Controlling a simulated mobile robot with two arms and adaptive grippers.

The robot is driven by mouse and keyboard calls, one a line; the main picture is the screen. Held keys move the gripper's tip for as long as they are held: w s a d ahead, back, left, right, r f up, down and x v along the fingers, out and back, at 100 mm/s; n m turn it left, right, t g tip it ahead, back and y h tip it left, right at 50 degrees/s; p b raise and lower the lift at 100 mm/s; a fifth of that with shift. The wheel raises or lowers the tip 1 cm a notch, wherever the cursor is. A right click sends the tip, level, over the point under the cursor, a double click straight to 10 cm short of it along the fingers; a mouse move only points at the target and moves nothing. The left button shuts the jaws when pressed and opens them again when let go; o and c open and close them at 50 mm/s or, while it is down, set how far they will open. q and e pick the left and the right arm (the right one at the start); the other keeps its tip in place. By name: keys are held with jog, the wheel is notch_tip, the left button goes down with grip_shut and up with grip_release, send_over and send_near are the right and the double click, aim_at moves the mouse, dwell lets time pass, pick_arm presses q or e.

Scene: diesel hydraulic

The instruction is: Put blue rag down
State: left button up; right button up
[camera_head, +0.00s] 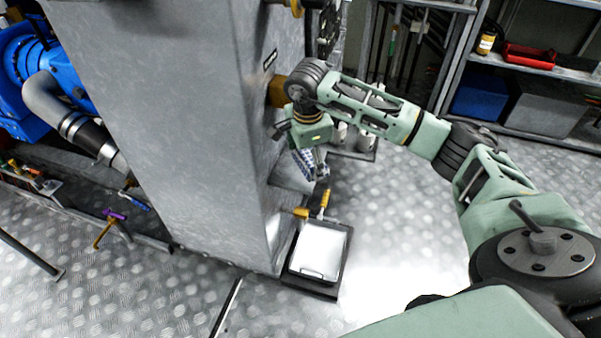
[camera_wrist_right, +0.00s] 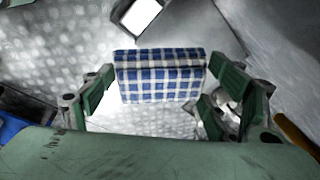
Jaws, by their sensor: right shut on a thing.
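The blue rag (camera_wrist_right: 160,78) is a blue and white checked block-shaped cloth between the fingers of my right gripper (camera_wrist_right: 165,92) in the right wrist view. The gripper is shut on it. In the head view the right gripper (camera_head: 316,172) points down beside the large grey metal cabinet, and a small checked part of the rag (camera_head: 304,160) shows there. The rag is in the air above the metal floor. My left gripper is not in view.
A black-rimmed tray with a white surface (camera_head: 320,250) lies low beside the cabinet (camera_head: 200,110), near yellow-handled valves (camera_head: 324,203). Shelves (camera_head: 545,68) with a red tray (camera_head: 540,57) and a blue bin (camera_head: 480,98) stand at the back right. Open floor lies right of the tray.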

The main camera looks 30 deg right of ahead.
aim_at(302, 164)
jog(key=shift+w+a, duration=0.75)
jog(key=shift+w, duration=0.05)
notch_tip(302, 164, down, 2)
jog(key=shift+d+f, duration=0.1)
jog(key=shift+f, duration=0.6)
notch_tip(302, 164, down, 3)
jog(key=shift+s+f+b, duration=0.1)
jog(key=shift+f+b, duration=0.05)
jog(key=shift+b, duration=0.35)
jog(key=shift+w+f, duration=0.2)
jog(key=o, duration=1.2)
jog(key=shift+c, duration=0.2)
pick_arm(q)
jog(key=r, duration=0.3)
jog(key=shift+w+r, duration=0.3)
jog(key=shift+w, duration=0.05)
pick_arm(e)
jog(key=shift+r, duration=0.1)
